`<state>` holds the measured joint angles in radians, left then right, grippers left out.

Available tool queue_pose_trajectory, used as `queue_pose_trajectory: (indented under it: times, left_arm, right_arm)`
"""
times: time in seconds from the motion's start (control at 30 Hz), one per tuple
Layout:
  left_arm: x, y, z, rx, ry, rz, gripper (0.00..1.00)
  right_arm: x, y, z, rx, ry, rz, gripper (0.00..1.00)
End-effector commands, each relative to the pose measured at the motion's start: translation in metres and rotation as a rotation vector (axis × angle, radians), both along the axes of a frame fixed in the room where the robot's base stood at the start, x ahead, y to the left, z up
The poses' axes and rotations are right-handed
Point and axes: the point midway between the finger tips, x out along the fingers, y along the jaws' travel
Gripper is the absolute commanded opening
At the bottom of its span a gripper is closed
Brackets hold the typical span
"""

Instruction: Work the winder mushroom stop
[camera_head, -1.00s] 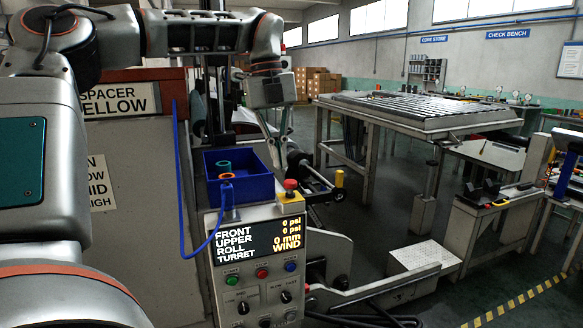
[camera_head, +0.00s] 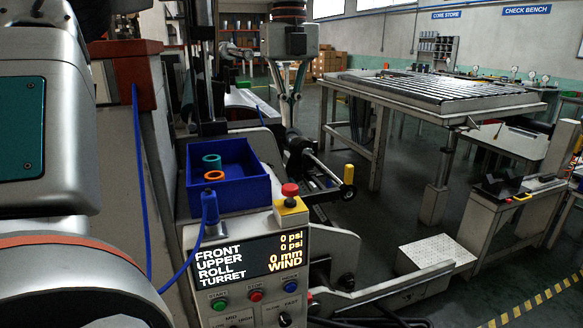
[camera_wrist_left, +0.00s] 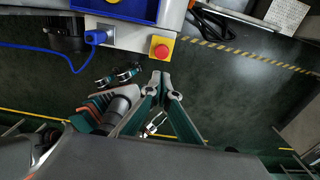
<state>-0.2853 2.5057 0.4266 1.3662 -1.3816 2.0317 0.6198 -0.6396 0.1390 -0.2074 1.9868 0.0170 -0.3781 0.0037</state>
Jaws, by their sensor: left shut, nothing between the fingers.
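The winder's mushroom stop is a red button (camera_head: 290,190) on a yellow box at the top right corner of the control panel (camera_head: 250,254). It also shows in the left wrist view (camera_wrist_left: 161,48), just past the fingertips. My left gripper (camera_head: 287,122) points down with its fingers together, holding nothing. In the head view it hangs above and beyond the button, with a clear gap. In the left wrist view its fingertips (camera_wrist_left: 165,77) meet just below the button in the picture. I cannot tell whether the button is pressed in. My right gripper is out of view.
A blue tray (camera_head: 262,190) with a teal ring and an orange ring stands left of the button. A blue plug and cable (camera_head: 208,212) are in front of it. A yellow-knobbed handle (camera_head: 348,174) is to the right. A slatted table (camera_head: 420,98) stands behind.

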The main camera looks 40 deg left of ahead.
Motion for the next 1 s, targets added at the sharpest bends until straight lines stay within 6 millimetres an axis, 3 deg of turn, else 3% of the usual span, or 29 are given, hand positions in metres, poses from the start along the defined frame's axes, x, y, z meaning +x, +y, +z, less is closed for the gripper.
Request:
queue_pose_trajectory:
  times: [0.63,0.77,1.0]
  left_arm:
    - [0.0,-0.001,-0.003,0.004,0.003,0.002,0.0]
    - [0.0,-0.001,-0.019,0.003,0.005,0.0,0.0]
    - [-0.001,-0.002,-0.065,0.001,0.006,-0.001,0.0]
  right_arm:
    - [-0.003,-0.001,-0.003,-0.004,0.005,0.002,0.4]
    - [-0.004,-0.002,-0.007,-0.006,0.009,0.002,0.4]
    - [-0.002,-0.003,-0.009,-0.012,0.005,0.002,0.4]
